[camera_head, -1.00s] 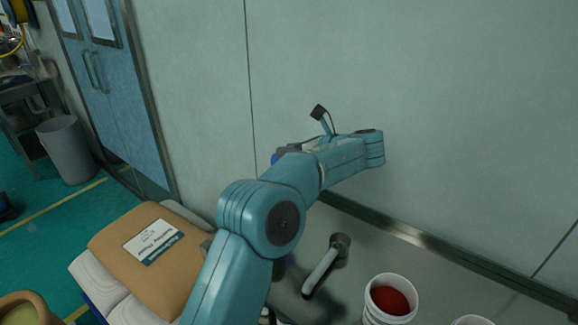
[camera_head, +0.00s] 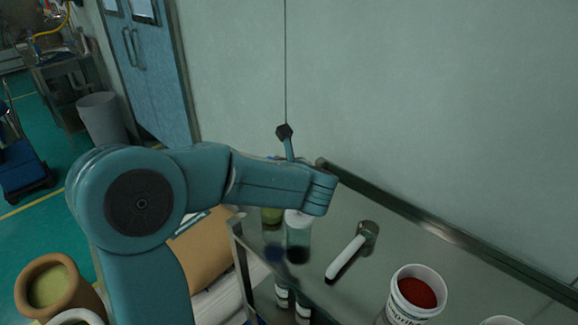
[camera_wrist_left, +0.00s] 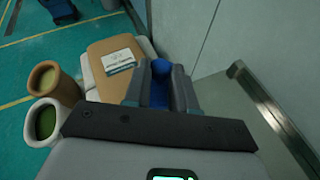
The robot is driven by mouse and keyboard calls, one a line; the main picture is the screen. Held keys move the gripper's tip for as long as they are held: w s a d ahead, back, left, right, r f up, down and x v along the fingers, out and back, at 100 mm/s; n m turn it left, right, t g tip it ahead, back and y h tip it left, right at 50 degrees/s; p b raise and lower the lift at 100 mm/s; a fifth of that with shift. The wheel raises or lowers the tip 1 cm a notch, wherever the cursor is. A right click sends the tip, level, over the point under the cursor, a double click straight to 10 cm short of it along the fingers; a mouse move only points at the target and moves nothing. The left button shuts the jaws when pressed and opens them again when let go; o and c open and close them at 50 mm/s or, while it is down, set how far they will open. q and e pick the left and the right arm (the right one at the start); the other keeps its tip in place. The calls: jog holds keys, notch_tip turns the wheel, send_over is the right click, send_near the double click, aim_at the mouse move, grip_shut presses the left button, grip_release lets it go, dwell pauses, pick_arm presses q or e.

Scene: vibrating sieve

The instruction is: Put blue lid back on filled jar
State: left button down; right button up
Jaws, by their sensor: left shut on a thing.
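My left arm crosses the head view and hides most of its gripper there. In the left wrist view my left gripper (camera_wrist_left: 160,88) is shut on the blue lid (camera_wrist_left: 160,80), which shows as a blue strip between the fingers. In the head view a jar with greenish contents (camera_head: 271,216) and a pale white-topped jar (camera_head: 298,222) stand on the metal table, partly hidden behind my forearm. I cannot tell which is the filled jar of the task, nor how far the lid is from either. My right gripper is not in view.
A white-handled scoop (camera_head: 348,256) lies on the metal table (camera_head: 345,205). A white tub of red powder (camera_head: 416,294) stands in front. A brown sack (camera_head: 205,250) is left of the table, near a tan pot (camera_head: 62,300). A wall is behind.

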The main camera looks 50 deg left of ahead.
pick_arm(q)
jog(key=shift+w+f+b, duration=0.15)
jog(key=shift+f+b, duration=0.25)
jog(key=shift+f, duration=0.25)
notch_tip(320, 180, down, 5)
jog(key=b, duration=0.4)
jog(key=shift+f+b, duration=0.25)
jog(key=shift+b, duration=0.1)
dwell(1.2)
jog(key=shift+c, duration=1.8)
grip_release()
jog(key=shift+r+p, duration=3.05)
jog(key=shift+r, duration=0.55)
